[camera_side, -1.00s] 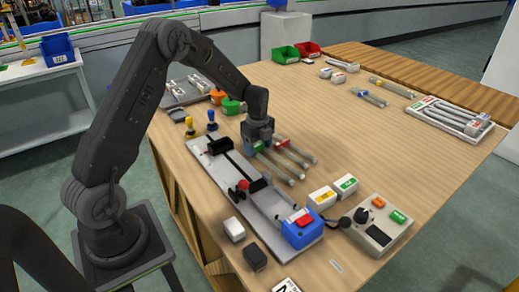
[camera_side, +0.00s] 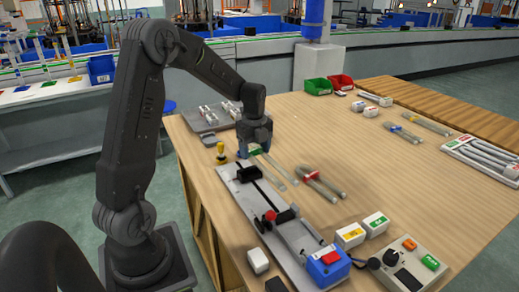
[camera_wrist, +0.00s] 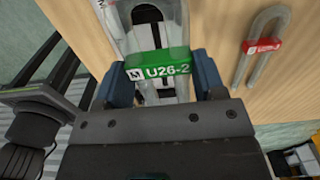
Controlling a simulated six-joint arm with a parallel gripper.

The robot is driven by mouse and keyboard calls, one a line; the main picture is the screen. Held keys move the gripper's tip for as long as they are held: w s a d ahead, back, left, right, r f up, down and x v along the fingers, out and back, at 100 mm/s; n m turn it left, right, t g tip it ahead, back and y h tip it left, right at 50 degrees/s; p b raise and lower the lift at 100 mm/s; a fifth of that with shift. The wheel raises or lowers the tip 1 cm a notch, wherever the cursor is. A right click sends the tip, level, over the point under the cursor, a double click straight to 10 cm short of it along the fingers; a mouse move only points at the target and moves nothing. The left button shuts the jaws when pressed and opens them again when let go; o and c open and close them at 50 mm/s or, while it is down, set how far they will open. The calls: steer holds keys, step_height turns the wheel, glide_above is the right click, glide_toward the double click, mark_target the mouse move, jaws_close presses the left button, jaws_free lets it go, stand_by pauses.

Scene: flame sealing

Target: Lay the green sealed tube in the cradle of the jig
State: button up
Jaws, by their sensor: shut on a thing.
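My gripper (camera_side: 254,138) is shut on the green sealed tube (camera_side: 277,166), a clear two-legged tube with a green label; its legs point toward the lower right. In the wrist view the green label (camera_wrist: 170,65), reading U26-2, sits between the blue fingers of my gripper (camera_wrist: 162,82). The tube appears held above the table beyond the far end of the jig (camera_side: 262,207), a long grey plate with black blocks, a red knob and a blue unit. I cannot tell which part is the cradle. Part of the tube is hidden by my gripper.
A red-labelled U-shaped tube (camera_side: 318,181) lies on the table right of the jig; it also shows in the wrist view (camera_wrist: 262,50). A yellow-topped knob (camera_side: 221,150) stands left of my gripper. A control box (camera_side: 408,265) is at front right. The table's middle is clear.

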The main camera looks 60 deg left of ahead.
glide_above(260, 191)
steer(key=shift+a+f, duration=0.1)
steer(key=shift+f, duration=3.95)
steer(key=o, duration=1)
step_height(260, 191, up, 14)
steer(key=shift+f, duration=0.1)
